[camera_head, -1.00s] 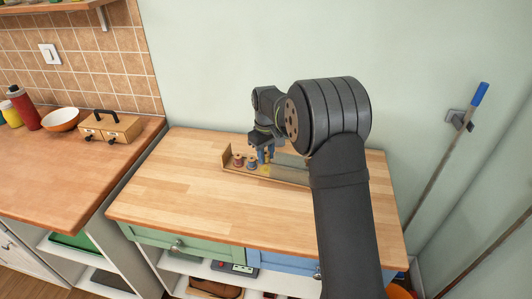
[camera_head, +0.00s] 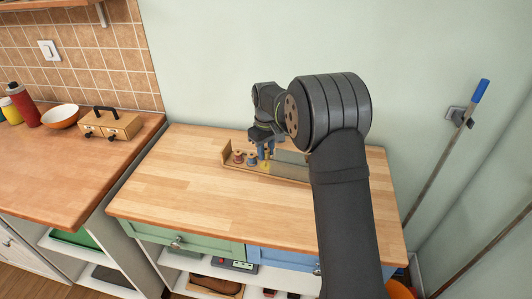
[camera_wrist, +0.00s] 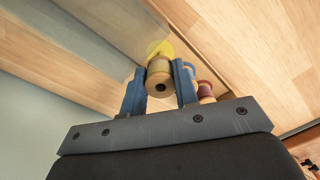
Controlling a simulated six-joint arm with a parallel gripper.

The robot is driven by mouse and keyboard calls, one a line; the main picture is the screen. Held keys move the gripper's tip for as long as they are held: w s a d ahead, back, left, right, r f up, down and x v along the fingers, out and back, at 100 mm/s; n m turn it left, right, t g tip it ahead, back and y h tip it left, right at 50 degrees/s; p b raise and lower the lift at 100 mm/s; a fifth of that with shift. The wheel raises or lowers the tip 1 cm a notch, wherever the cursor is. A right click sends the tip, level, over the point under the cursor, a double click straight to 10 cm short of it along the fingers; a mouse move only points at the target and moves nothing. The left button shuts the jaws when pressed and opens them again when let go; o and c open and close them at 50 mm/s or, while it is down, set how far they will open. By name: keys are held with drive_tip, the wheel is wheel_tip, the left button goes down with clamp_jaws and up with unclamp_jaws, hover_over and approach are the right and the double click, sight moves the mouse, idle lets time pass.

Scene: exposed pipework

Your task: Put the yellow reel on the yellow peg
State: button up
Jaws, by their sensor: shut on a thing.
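My gripper (camera_head: 266,152) is over the wooden tray (camera_head: 290,176) on the worktop. In the wrist view, its two blue fingers (camera_wrist: 158,92) are shut on a tan wooden reel with yellowish colouring, the yellow reel (camera_wrist: 159,80). The reel's end with a dark centre hole faces the wrist camera. The yellow peg itself is not clearly visible. I cannot tell whether the reel touches the tray or is around the peg.
A red reel (camera_head: 238,157) and a blue reel (camera_head: 251,160) stand in the tray just left of my gripper. The wooden worktop (camera_head: 190,190) in front is clear. A box with a black handle (camera_head: 110,125) stands on the left counter.

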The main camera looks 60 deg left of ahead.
drive_tip(key=shift+r, duration=0.75)
drive_tip(key=shift+f, duration=1.4)
idle(0.7)
drive_tip(key=o, duration=1)
wheel_tip(320, 180, up, 18)
drive_tip(key=shift+f, duration=0.25)
drive_tip(key=shift+f, duration=0.15)
wheel_tip(320, 180, down, 17)
drive_tip(key=shift+f, duration=0.1)
drive_tip(key=shift+r, duration=0.2)
